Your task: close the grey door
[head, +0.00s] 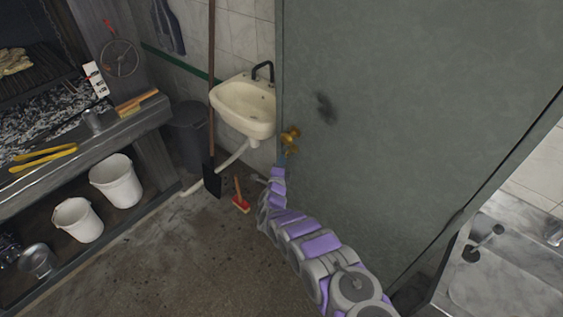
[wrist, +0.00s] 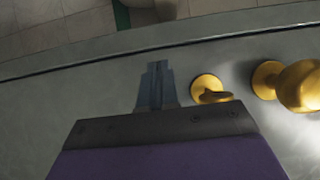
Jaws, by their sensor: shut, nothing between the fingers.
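The grey door (head: 420,130) fills the right half of the head view, with a dark smudge on its face. Its knob edge is at the left, and the sink and wall tiles show past that edge. Brass hardware (head: 290,138) sits near this edge. In the wrist view the grey door (wrist: 60,110) lies under my gripper (wrist: 157,68), which is shut and empty. A brass turn-piece (wrist: 208,90) and a round brass knob (wrist: 303,88) are just right of the fingers. I cannot tell whether the fingers touch the door.
A cream sink (head: 245,105) hangs on the wall left of the door edge. A shovel (head: 212,175) and a red brush (head: 241,200) are near it on the floor. The grill bench (head: 90,130) is at left, a metal counter (head: 510,265) at lower right. The middle floor is clear.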

